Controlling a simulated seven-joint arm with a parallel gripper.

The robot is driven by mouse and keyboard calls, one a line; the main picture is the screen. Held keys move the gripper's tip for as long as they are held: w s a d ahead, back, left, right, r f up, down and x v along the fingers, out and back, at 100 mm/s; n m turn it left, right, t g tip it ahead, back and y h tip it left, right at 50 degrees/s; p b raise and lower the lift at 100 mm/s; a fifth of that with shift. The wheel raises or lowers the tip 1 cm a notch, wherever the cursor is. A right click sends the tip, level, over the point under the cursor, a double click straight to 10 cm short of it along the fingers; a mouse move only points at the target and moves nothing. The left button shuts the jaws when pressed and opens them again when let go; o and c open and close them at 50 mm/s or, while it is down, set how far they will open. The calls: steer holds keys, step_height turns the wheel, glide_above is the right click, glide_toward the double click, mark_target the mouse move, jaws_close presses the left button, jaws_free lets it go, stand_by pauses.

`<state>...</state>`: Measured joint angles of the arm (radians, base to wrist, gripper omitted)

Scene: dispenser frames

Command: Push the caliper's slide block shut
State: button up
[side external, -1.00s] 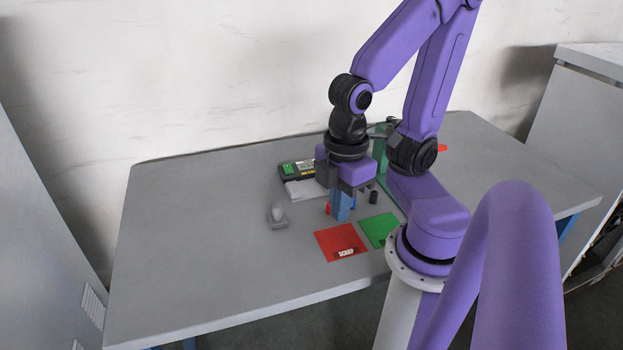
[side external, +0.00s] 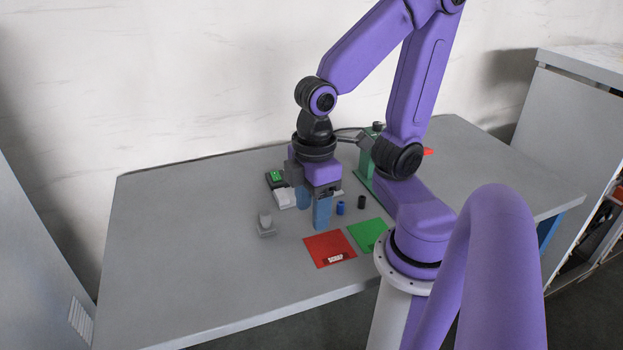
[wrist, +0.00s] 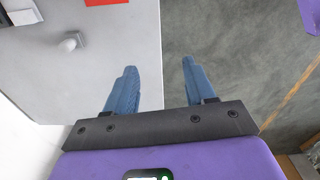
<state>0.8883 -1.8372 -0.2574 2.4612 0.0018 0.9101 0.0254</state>
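I cannot clearly make out the caliper or its slide block. A dark device with a green panel (side external: 277,176) lies at the back, partly behind my gripper, with a white block (side external: 285,198) in front of it. A small grey piece with a pale round knob (side external: 265,224) stands to the left; it also shows in the wrist view (wrist: 71,43). My gripper (side external: 312,206) is above the table behind the red mat, pointing down. In the wrist view its blue fingers (wrist: 159,80) are apart with nothing between them.
A red mat marked SCRAP (side external: 328,249) and a green mat (side external: 367,235) lie near the front edge. A blue cylinder (side external: 340,208) and a black cylinder (side external: 361,202) stand right of my gripper. A green stand (side external: 366,170) is behind. The table's left side is clear.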

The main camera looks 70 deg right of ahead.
steer(key=w+d+m, duration=1.3)
steer(key=w+d, duration=0.2)
steer(key=w, duration=0.1)
steer(key=s+d+f+m, duration=0.15)
steer(key=d+m, duration=0.35)
steer(key=d, duration=0.6)
steer(key=d+f+m, duration=0.3)
steer(key=d+m, duration=0.2)
steer(key=d, duration=0.5)
step_height(320, 180, down, 16)
steer(key=shift+s+d, duration=0.15)
